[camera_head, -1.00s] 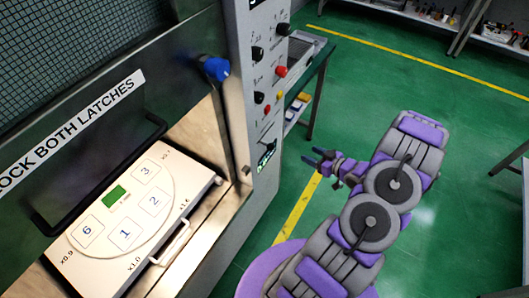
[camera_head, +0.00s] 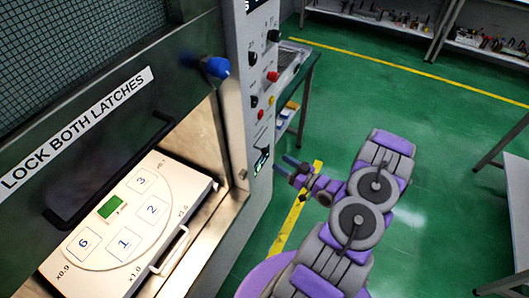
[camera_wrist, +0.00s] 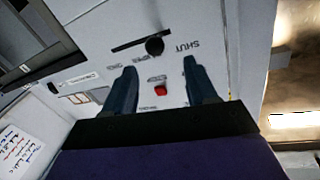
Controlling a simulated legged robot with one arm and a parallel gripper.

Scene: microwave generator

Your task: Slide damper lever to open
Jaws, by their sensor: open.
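The damper lever (camera_wrist: 154,46) is a round black knob at a thin dark slanted slot on a pale panel (camera_wrist: 195,25) in the wrist view. The upside-down word SHUT is printed just right of it; smaller labels lie below and are hard to read. My gripper (camera_wrist: 160,64) is open and empty. Its two dark fingers point at the panel, one on each side below the knob, with the knob between their lines; contact cannot be told. In the head view my gripper (camera_head: 284,165) is just right of the cabinet's control panel; the lever is not clear there.
A red button (camera_wrist: 160,90) shows between my fingers. In the head view, several knobs and buttons (camera_head: 272,76) line the panel, with a blue knob (camera_head: 216,67) to the left. A white numbered box (camera_head: 125,225) sits in the cabinet. Green floor (camera_head: 400,95) is open to the right.

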